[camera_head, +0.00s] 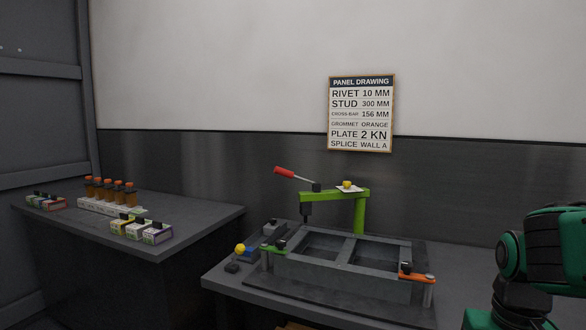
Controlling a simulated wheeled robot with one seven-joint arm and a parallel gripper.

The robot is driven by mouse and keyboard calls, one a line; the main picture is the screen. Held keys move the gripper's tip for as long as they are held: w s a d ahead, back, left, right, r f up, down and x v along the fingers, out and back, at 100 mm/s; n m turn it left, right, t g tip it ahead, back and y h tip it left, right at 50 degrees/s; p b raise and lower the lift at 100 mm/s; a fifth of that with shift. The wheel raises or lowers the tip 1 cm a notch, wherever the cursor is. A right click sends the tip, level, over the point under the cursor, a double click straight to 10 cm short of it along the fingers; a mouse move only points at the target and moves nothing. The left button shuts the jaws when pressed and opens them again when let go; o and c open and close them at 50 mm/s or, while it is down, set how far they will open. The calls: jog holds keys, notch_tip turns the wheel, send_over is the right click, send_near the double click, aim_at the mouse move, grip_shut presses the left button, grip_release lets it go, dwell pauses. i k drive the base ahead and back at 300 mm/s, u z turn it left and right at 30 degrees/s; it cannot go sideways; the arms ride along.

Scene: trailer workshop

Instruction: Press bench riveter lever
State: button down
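The bench riveter (361,212) has a green C-shaped frame and stands at the back of the right bench. Its lever (284,171) has a red grip and a thin rod. The lever slopes up to the left from a dark pivot on the green arm, with the grip at the raised end. A dark riveting head (306,209) hangs from the left end of the arm, above the frame's left rear area. Part of my green and black arm shows at the right edge, well apart from the lever. My gripper is outside the picture.
A grey panel frame (345,279) lies on the right bench, with a green clamp (274,248) and an orange clamp (417,277). A yellow knob (240,248) sits at left. The left bench (200,217) holds small boxes and orange-capped bottles. A panel drawing (361,114) hangs behind.

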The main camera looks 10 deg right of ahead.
aim_at(283, 172)
jog(key=i, duration=1)
jog(key=u, duration=0.05)
